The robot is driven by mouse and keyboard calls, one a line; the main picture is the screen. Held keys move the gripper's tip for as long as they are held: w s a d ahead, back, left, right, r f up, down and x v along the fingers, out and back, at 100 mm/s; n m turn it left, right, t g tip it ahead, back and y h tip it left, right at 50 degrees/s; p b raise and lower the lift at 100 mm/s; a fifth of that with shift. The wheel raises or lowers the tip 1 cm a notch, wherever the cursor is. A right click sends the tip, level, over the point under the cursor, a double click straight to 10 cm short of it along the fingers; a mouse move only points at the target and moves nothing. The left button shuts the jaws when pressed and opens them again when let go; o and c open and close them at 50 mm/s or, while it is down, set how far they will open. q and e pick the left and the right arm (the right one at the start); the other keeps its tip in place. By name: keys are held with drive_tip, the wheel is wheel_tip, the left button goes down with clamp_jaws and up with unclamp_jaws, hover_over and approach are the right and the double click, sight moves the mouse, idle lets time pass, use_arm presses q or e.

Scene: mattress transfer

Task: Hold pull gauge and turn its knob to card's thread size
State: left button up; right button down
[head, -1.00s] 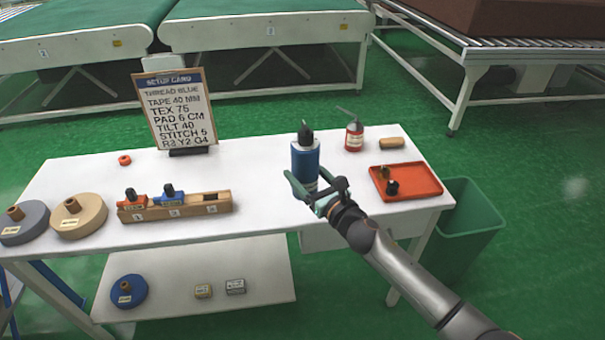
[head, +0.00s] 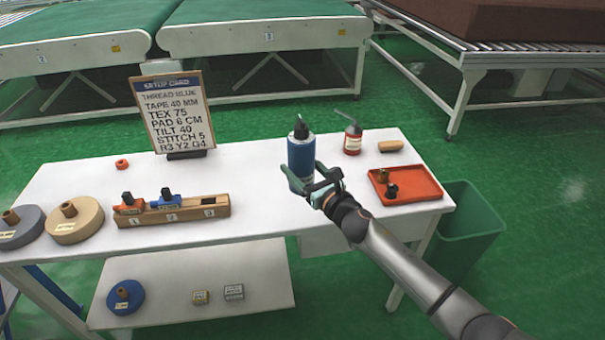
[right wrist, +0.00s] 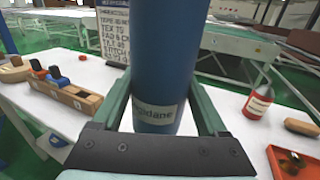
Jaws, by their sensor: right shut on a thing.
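My right gripper (head: 311,186) is shut on a blue cylinder with a black top (head: 301,160), above or on the right half of the white table. The cylinder is about upright; whether its base touches the table I cannot tell. In the right wrist view the cylinder (right wrist: 165,60) stands between the fingers, with a pale label ending in "dane"; its top is out of frame. I cannot make out a pull gauge or a knob for certain. My left gripper is not in view.
A red bottle (head: 353,140), a tan block (head: 390,146) and an orange tray (head: 428,192) with small parts lie to the right. A green bin (head: 470,225) stands beside the table (head: 250,175).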

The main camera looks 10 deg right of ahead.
drive_tip(key=shift+w+r+b, duration=0.1)
drive_tip(key=shift+w+b, duration=0.5)
drive_tip(key=shift+w, duration=0.65)
use_arm(q)
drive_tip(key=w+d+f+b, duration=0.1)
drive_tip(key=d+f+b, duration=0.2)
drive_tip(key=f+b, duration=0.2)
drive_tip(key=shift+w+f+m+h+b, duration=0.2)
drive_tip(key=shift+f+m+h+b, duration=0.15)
drive_tip(key=shift+b, duration=0.55)
use_arm(e)
drive_tip(key=w, duration=0.8)
drive_tip(key=shift+w, duration=0.2)
use_arm(q)
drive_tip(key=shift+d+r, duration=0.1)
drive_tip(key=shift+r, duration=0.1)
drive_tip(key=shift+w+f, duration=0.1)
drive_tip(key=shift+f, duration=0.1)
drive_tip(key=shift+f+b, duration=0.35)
drive_tip(key=shift+b, duration=0.2)
use_arm(e)
drive_tip(key=shift+f, duration=0.5)
use_arm(q)
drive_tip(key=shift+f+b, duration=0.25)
drive_tip(key=shift+b, duration=0.1)
use_arm(e)
drive_tip(key=shift+f, duration=0.35)
